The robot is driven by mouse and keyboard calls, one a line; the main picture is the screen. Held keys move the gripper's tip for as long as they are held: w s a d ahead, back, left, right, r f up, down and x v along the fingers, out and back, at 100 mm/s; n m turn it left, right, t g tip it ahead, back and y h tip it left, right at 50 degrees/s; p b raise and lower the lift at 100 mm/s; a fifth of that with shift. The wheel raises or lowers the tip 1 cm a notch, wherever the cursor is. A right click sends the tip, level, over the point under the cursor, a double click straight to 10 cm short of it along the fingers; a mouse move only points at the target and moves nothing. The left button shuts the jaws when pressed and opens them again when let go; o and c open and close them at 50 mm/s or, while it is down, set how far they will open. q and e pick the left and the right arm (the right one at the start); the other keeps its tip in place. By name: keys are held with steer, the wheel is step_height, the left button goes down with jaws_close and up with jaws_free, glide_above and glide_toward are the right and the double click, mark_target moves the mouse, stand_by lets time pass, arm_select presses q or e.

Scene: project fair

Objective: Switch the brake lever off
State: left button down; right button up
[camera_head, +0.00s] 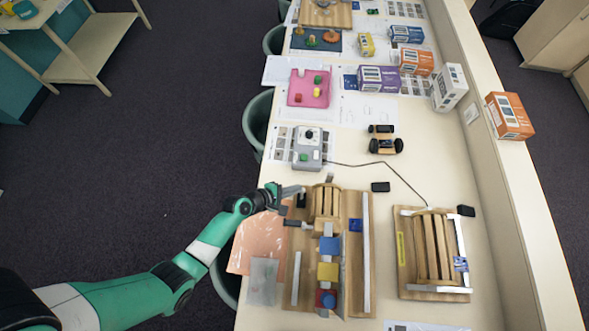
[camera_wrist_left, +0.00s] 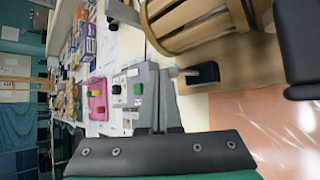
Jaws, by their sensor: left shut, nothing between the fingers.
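The wooden machine (camera_head: 356,265) lies on the near part of the table, with a slatted drum (camera_head: 326,203) at its far end. The drum also shows large in the left wrist view (camera_wrist_left: 190,22). A small black bracket with a pale peg, which looks like the brake lever (camera_wrist_left: 203,74), stands beside the drum; it also shows in the head view (camera_head: 301,201). My left gripper (camera_head: 298,190) is shut and empty, just beyond this bracket. In the left wrist view its grey fingers (camera_wrist_left: 158,72) are together beside the peg; I cannot tell whether they touch it. My right gripper is out of view.
A grey control box (camera_head: 306,150) with a green button stands beyond the gripper. A second wooden machine (camera_head: 433,250) lies to the right. Blue, yellow and red blocks sit on the first machine. An orange sheet (camera_head: 262,238) lies at the table's left edge.

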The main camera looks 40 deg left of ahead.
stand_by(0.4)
arm_select(q)
steer(key=p+v, duration=0.4)
steer(key=v, duration=1)
steer(key=shift+p, duration=0.3)
steer(key=shift+w+a+r, duration=0.1)
